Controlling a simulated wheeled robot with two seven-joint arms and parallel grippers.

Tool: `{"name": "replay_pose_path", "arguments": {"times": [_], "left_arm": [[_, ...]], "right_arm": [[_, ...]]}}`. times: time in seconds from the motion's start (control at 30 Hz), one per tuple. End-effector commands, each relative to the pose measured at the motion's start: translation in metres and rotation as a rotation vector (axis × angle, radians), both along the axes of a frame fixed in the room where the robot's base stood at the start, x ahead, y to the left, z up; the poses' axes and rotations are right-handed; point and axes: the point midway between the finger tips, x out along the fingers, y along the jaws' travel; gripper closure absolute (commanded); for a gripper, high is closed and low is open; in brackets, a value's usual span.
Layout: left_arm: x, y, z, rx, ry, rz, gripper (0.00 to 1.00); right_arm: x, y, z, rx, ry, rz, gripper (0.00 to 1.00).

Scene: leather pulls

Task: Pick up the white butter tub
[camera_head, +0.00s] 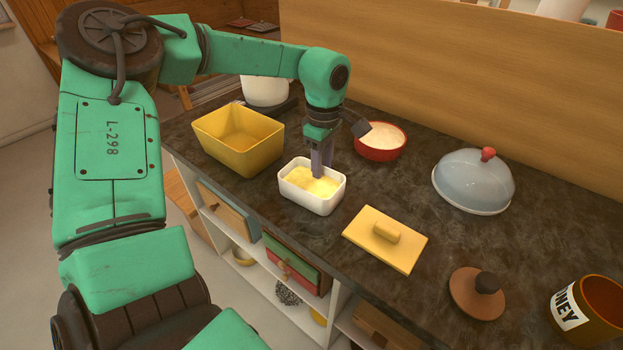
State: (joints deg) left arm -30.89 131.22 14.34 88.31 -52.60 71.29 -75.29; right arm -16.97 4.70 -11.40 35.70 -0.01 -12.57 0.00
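The white butter tub (312,199) stands on the dark worktop near its front edge, a rectangular tub with pale yellow butter inside. My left gripper (321,168) points down at the tub's far side. One finger reaches inside the tub near the butter, and the other is close beside it, by the far rim. I cannot tell whether the fingers touch the wall or are closed on it. A yellow lid with a knob (384,239) lies on the worktop right of the tub. My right gripper is out of view.
A yellow bin (240,139) stands left of the tub, and a red bowl of white contents (380,142) behind it to the right. A glass dome (473,181), brown lid (477,294) and honey jar (588,311) stand further right. Worktop (425,205) between them is clear.

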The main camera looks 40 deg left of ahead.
Motion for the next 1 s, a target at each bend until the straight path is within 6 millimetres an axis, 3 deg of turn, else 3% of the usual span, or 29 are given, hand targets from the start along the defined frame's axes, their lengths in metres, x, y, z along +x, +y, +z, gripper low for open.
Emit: {"name": "replay_pose_path", "arguments": {"times": [0.03,0.07,0.13,0.17,1.0], "left_arm": [[0.0001,0.0,0.0001,0.0,0.0,0.0,0.61],[0.0001,0.0001,0.0001,0.0,0.0,0.0,0.69],[0.0001,0.0001,0.0002,0.0,0.0,0.0,0.96],[0.0001,0.0001,0.0003,0.0,0.0,0.0,1.0],[0.0003,0.0,0.0011,0.0,-0.001,0.0,1.0]], "right_arm": [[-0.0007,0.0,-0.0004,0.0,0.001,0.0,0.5],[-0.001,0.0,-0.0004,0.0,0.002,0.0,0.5],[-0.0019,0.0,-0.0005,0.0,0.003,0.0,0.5],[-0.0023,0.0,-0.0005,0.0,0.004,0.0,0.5],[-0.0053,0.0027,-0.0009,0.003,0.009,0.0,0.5]]}}
